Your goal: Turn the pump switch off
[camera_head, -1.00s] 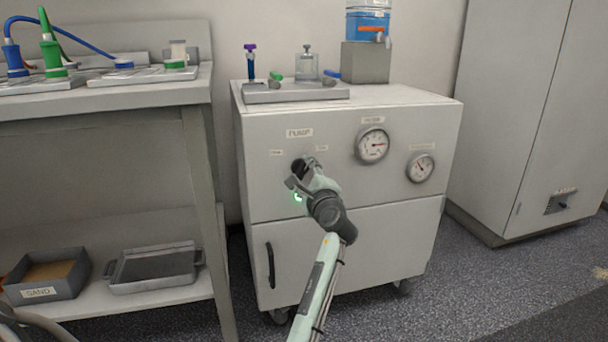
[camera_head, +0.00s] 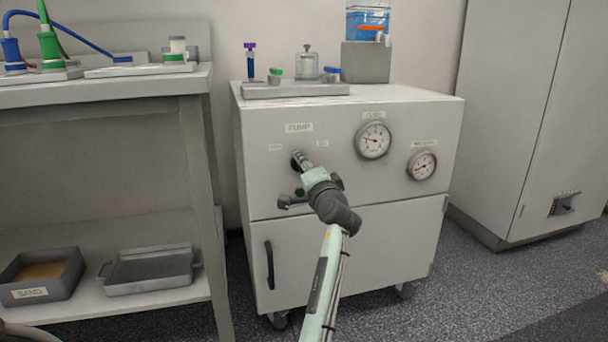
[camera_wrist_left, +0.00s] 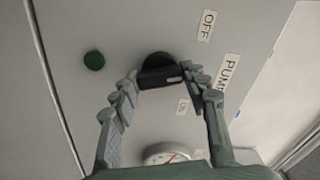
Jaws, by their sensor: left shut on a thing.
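The black pump switch knob (camera_head: 296,165) sits on the front panel of the white cabinet (camera_head: 345,240), under the PUMP label (camera_head: 299,128). In the left wrist view, the knob (camera_wrist_left: 160,72) is between the fingertips of my left gripper (camera_wrist_left: 162,76), which is shut on its bar. The OFF label (camera_wrist_left: 207,25) is above and right of it there. In the head view, my left gripper (camera_head: 300,160) partly covers the knob. The round indicator light (camera_wrist_left: 94,61) is dark green and unlit. My right gripper is not in view.
Two round gauges (camera_head: 373,140) (camera_head: 422,166) are on the panel to the right. A tray (camera_head: 290,91) with small vessels stands on the cabinet. A bench (camera_head: 150,95) is at left, a tall cabinet (camera_head: 510,110) at right.

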